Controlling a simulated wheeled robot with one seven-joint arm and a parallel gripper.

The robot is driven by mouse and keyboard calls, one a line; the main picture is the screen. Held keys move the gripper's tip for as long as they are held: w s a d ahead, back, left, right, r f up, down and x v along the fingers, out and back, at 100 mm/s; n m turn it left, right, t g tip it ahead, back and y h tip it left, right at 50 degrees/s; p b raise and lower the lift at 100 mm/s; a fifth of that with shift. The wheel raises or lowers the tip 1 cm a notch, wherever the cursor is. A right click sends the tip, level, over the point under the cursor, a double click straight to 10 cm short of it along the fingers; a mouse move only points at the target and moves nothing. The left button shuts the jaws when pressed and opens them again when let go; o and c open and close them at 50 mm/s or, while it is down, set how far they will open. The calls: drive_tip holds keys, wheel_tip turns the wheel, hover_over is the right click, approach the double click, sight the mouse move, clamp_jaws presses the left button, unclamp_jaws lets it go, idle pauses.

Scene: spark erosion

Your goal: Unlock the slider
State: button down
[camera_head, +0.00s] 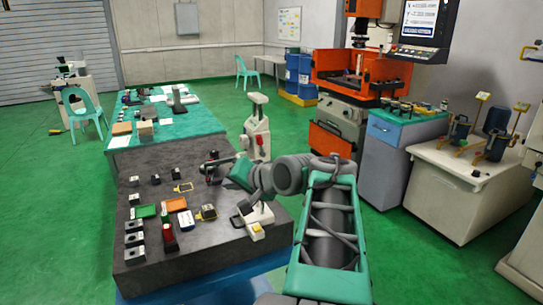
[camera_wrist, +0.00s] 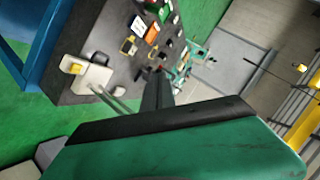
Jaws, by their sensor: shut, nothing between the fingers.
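No part can be made out clearly as the slider or its lock. A white device (camera_head: 255,222) with a yellow patch stands at the near right edge of the dark granite plate (camera_head: 185,262). It also shows in the wrist view (camera_wrist: 92,73), where thin rods run from it toward my gripper and their far ends are hidden. A taller white upright (camera_head: 258,130) shows behind my arm, its lower part covered. My gripper (camera_head: 210,168) is over the right side of the plate, its dark fingers (camera_wrist: 157,88) shut and empty. Whether they touch anything cannot be told.
Several small dark blocks, a green box (camera_head: 145,211), an orange box (camera_head: 175,204) and a red-and-black item (camera_head: 168,235) stand on the plate's left and front. A teal-topped table (camera_head: 190,122) adjoins behind.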

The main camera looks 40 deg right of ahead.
drive_tip(key=s+d+r+m+t+h+b, duration=0.1)
drive_tip(key=s+d+r+m+t, duration=0.1)
drive_tip(key=s+d, duration=0.4)
drive_tip(key=s+d+r+m+t+h+b, duration=0.1)
drive_tip(key=s+d+r+m+t, duration=0.2)
drive_tip(key=d, duration=0.7)
wheel_tip(320, 180, up, 3)
drive_tip(key=s+m, duration=0.1)
drive_tip(key=s, duration=0.1)
drive_tip(key=shift+s+d+f+m+b, duration=0.2)
drive_tip(key=shift+s+d+m+b, duration=0.05)
drive_tip(key=shift+s+m+b, duration=0.1)
drive_tip(key=p, duration=0.2)
approach(260, 145)
drive_tip(key=w+d+r, duration=0.2)
drive_tip(key=w+d, duration=0.1)
drive_tip(key=d, duration=0.2)
drive_tip(key=w+a, duration=0.1)
drive_tip(key=w+a+p, duration=0.1)
drive_tip(key=w, duration=0.1)
drive_tip(key=shift+a+f, duration=0.25)
drive_tip(key=shift+f, duration=0.05)
drive_tip(key=shift+w+a+f, duration=0.1)
drive_tip(key=shift+w+f, duration=0.05)
drive_tip(key=shift+w, duration=0.05)
